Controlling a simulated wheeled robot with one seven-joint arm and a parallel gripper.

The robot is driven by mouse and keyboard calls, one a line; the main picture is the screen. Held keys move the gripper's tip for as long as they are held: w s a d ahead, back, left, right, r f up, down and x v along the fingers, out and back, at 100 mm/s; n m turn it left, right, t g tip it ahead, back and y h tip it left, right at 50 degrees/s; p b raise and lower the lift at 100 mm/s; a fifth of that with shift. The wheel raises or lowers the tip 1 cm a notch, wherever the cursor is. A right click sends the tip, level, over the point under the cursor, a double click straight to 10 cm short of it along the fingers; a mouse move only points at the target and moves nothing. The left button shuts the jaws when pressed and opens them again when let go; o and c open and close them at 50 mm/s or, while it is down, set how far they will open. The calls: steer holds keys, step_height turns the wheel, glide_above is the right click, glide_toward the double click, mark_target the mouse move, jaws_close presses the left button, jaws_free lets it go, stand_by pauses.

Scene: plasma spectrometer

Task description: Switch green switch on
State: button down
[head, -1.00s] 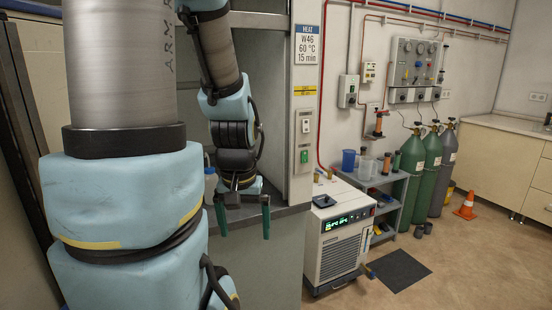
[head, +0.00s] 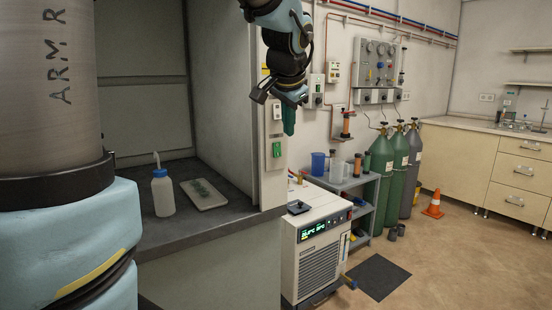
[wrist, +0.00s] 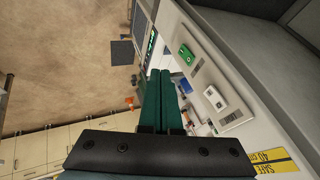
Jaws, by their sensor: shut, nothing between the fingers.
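The green switch (head: 276,150) is on a white plate low on the front edge post of the fume hood. It also shows in the wrist view (wrist: 187,54), above and right of my fingertips. My gripper (head: 289,132) is shut and empty, its green fingers pointing down just right of the post and slightly above the switch. In the wrist view my closed fingers (wrist: 160,73) lie side by side, apart from the switch. Whether the switch is on or off is too small to tell.
A white switch (head: 277,112) sits above the green one. The chiller (head: 318,245) with a green display stands below. A wash bottle (head: 162,194) and a tray (head: 211,202) are on the hood bench. A shelf cart (head: 352,186) and gas cylinders (head: 398,170) stand to the right.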

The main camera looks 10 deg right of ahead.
mark_target(279, 150)
steer(key=shift+r, duration=0.1)
steer(key=p+x, duration=0.1)
steer(key=x, duration=0.2)
steer(key=w+a+p+x, duration=0.1)
steer(key=x, duration=0.3)
steer(key=r+p+x, duration=0.1)
steer(key=x, duration=0.3)
steer(key=shift+w+a+f+p, duration=0.2)
steer(key=shift+w+p, duration=0.15)
steer(key=shift+w, duration=0.2)
steer(key=shift+w+a+f, duration=0.2)
steer(key=shift+w, duration=0.3)
steer(key=shift+w+a+f, duration=0.1)
steer(key=shift+w, duration=0.15)
